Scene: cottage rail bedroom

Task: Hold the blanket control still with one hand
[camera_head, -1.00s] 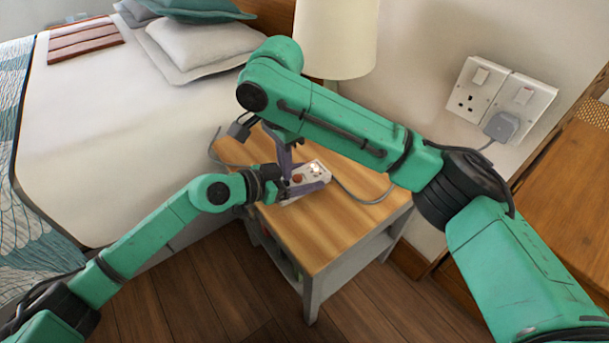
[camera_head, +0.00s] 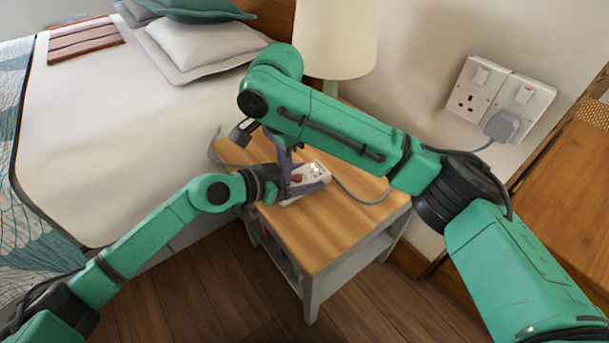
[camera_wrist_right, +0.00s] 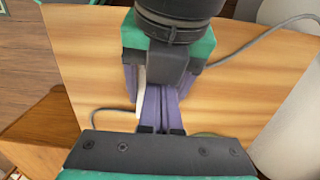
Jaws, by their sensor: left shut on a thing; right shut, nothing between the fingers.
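The blanket control (camera_head: 312,170), a small white handset with a reddish-brown button, is over the bedside table (camera_head: 325,235). My left gripper (camera_head: 308,183) comes in from the left and is shut on the control, with purple fingers along its sides. My right gripper (camera_head: 284,163) is shut and empty, pointing down just beside the control's far-left part. In the right wrist view, its purple fingers (camera_wrist_right: 163,112) are together, close to my left gripper's wrist. Only a white edge of the control (camera_wrist_right: 141,85) shows there; its face is hidden.
A grey cord (camera_head: 365,200) curves across the table. A lamp (camera_head: 335,45) stands at its back. A double socket (camera_head: 500,100) with a grey plug is on the wall. The bed (camera_head: 110,130) is at left. The table's front half is clear.

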